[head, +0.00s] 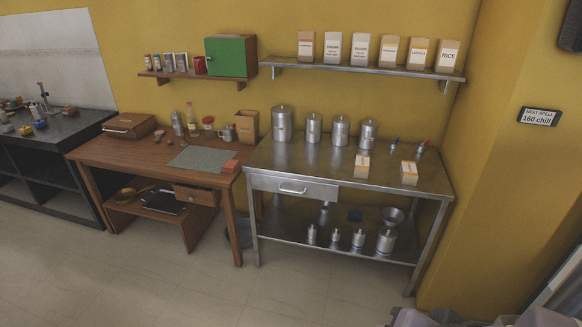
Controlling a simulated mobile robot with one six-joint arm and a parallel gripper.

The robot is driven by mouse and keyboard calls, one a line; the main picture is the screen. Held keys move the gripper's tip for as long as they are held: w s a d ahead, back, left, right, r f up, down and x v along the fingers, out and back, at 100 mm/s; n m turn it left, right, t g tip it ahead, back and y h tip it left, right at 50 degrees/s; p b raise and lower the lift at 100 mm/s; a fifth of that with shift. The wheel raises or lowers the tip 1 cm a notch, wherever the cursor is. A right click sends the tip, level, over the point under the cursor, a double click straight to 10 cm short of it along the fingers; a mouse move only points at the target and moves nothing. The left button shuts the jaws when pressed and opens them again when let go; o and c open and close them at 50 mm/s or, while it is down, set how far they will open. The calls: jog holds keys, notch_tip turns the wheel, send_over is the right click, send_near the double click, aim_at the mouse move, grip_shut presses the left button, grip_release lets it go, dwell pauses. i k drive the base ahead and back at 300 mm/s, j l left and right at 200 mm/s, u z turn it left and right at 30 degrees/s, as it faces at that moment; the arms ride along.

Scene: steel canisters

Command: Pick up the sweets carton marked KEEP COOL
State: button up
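Two small cream cartons with orange-marked labels stand on the steel table: a left carton (361,167) near the middle front and a right carton (409,173) towards the right end. Their print is too small to read, so I cannot tell which, if either, is marked KEEP COOL. Several tan cartons with white labels stand on the upper steel shelf; the rightmost reads RICE (449,56). My gripper is not in view.
The steel table (300,162) has several canisters along its back, such as a large canister (282,124). A wooden desk (120,150) adjoins it on the left. The floor (170,262) in front is clear. A wall sign (539,116) reads "NEXT SPELL 160 chill".

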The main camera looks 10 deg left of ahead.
aim_at(361, 170)
jog(key=i+j+z, duration=0.35)
jog(key=i, duration=0.3)
jog(key=i+j+z, duration=0.3)
jog(key=i+j, duration=0.2)
jog(key=i+j+z, duration=0.35)
jog(key=i+j, duration=0.3)
jog(key=i+j+z, duration=0.3)
jog(key=i+j, duration=0.15)
jog(key=j, duration=0.35)
